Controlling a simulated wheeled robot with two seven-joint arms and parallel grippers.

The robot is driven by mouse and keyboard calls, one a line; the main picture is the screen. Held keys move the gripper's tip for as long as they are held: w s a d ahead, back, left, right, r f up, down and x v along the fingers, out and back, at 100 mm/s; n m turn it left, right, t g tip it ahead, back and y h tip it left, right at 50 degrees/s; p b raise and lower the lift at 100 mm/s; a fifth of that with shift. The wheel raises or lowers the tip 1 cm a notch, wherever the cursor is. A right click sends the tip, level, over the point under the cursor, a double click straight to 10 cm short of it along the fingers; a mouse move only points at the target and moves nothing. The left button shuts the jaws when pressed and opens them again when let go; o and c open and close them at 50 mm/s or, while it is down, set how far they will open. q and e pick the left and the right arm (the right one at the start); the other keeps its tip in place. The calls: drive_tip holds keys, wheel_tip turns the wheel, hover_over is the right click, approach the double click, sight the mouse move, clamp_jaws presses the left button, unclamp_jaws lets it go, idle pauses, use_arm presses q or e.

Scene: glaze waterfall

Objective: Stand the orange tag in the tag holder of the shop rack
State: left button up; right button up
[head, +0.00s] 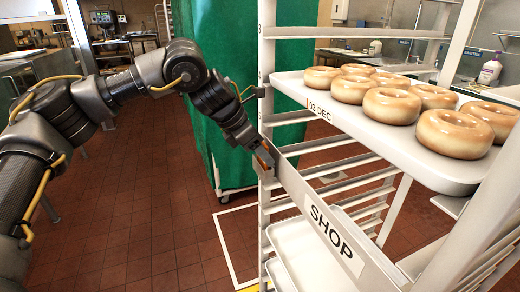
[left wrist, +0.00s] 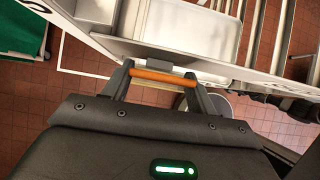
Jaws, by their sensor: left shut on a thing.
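The orange tag (left wrist: 160,77) spans between the two fingertips of my left gripper (left wrist: 159,74) in the left wrist view, seen edge-on as a thin bar. In the head view my left gripper (head: 262,158) is at the left end of the white SHOP rail of the shop rack (head: 335,240), with a small bit of orange showing. A small grey piece on the rail (left wrist: 158,63), which looks like the tag holder, lies just beyond the tag in the left wrist view. I cannot tell whether tag and holder touch. My right gripper is out of view.
A white tray (head: 345,125) of several glazed doughnuts (head: 455,133) sits on the rack above the rail, labelled 03 DEC. Rack uprights (head: 267,100) stand close to my gripper. A green cover (head: 225,60) hangs behind. Open tiled floor (head: 140,220) lies to the left.

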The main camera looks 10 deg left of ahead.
use_arm(q)
drive_tip(key=o, duration=0.5)
drive_tip(key=shift+f, duration=0.15)
drive_tip(key=o, duration=0.5)
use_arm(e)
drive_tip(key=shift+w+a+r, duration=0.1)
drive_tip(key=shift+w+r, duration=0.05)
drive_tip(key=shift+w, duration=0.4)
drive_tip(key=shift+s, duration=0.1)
